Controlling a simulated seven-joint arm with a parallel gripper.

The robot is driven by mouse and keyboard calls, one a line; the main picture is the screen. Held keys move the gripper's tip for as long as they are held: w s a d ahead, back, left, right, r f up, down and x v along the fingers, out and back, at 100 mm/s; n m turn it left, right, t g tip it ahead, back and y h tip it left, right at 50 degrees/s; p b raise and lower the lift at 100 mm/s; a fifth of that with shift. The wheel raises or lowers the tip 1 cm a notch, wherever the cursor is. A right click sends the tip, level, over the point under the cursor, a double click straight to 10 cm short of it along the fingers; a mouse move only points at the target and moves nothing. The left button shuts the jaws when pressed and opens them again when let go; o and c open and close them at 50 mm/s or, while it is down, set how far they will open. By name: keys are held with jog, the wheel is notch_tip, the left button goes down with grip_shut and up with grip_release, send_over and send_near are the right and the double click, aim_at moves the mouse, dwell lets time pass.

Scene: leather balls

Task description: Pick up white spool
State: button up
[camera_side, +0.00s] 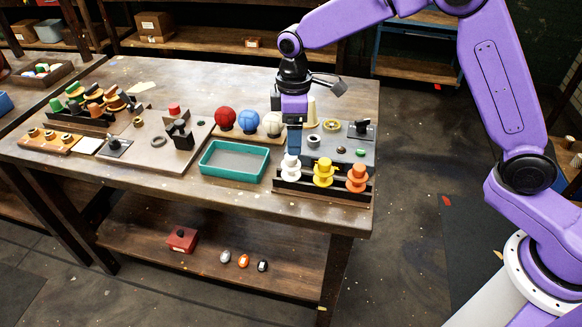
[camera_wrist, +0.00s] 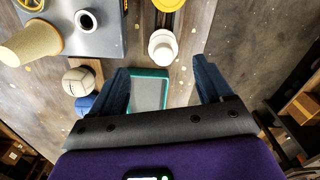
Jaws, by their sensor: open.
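The white spool (camera_side: 291,167) stands upright at the left end of a dark wooden rack (camera_side: 322,190) near the table's front right edge. It also shows in the wrist view (camera_wrist: 162,46), ahead of and between my open fingers, with nothing touching it. My gripper (camera_side: 294,140) is just above and behind the spool in the side view, pointing down. In the wrist view its two blue fingers (camera_wrist: 160,82) are spread apart and empty. In the side view the fingers overlap, so the gap between them is hidden.
A yellow spool (camera_side: 323,172) and an orange spool (camera_side: 357,177) share the rack. A teal tray (camera_side: 235,177) lies to the left. Red (camera_side: 225,118), blue (camera_side: 248,120) and cream balls (camera_side: 272,124) sit behind it. A tan cone (camera_wrist: 34,44) stands on the grey board (camera_wrist: 116,40).

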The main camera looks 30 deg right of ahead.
aim_at(293, 163)
jog(key=f, duration=0.9)
jog(key=shift+s+a, duration=0.15)
jog(key=shift+a, duration=0.05)
jog(key=c, duration=1)
